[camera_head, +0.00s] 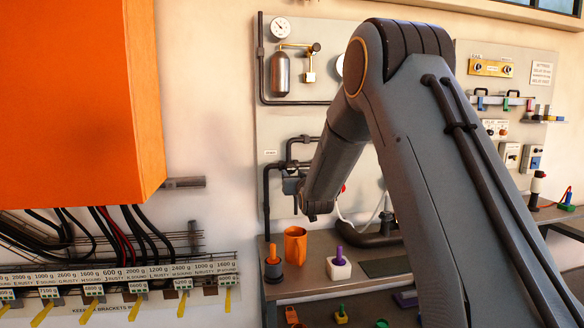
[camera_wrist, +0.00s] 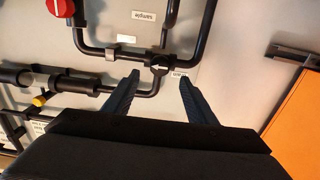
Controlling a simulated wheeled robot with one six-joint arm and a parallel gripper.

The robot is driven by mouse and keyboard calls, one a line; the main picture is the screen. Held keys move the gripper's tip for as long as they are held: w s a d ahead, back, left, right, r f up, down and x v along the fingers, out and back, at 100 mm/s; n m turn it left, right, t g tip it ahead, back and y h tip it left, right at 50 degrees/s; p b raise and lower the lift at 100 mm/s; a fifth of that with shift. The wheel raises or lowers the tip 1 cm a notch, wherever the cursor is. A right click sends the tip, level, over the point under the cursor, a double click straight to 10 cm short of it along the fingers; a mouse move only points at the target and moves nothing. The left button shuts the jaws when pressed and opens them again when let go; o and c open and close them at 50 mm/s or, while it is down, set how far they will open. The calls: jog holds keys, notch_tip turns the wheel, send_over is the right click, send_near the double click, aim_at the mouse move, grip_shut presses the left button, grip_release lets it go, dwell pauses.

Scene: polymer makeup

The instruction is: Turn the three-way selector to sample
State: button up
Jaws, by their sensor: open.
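In the wrist view, a small black selector (camera_wrist: 159,69) sits at a junction of black pipes on the pale wall panel. A white label (camera_wrist: 143,16), upside down and seeming to read "sample", is above it in the picture. A second label (camera_wrist: 180,74) lies just right of it and is too small to read. My gripper (camera_wrist: 160,79) is open, its two dark fingers on either side of the selector in the picture. I cannot tell whether they touch it. In the head view my gripper (camera_head: 305,200) is beside the pipes (camera_head: 290,152), and the selector is hidden.
A red knob (camera_wrist: 62,7) and a yellow-handled valve (camera_wrist: 41,99) are left in the wrist view. An orange box (camera_head: 80,100) juts out left of the panel. Below, an orange mug (camera_head: 295,245) and a white block with a purple peg (camera_head: 339,266) stand on the bench.

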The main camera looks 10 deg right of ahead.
aim_at(291, 168)
jog(key=shift+w+r, duration=0.2)
jog(key=shift+w, duration=0.15)
jog(key=shift+w+p, duration=1.25)
jog(key=shift+w, duration=2.35)
jog(key=shift+f, duration=0.1)
jog(key=c, duration=1)
